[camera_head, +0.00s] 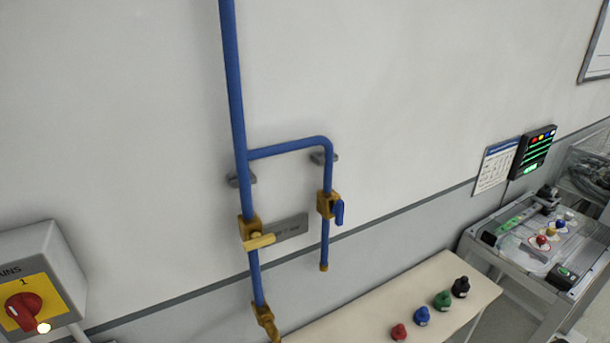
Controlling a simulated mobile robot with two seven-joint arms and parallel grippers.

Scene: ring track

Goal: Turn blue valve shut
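The blue valve handle (338,212) is on the short right-hand branch of the blue pipe (235,90) on the wall. It sits on a brass-coloured valve body (325,204) and hangs downward, roughly in line with the vertical pipe. Below it the branch ends in an open-looking brass tip (324,267). A second valve with a yellow handle (261,241) is on the main pipe to the left. Its handle lies across the pipe. Neither of my grippers shows in the head view.
A grey box with a red rotary switch (24,309) is at lower left. A pale bench (370,318) with several coloured knobs stands below right. A grey tag plate (287,231) is between the valves. A cart with a panel (515,250) is at right. Space before the valve looks clear.

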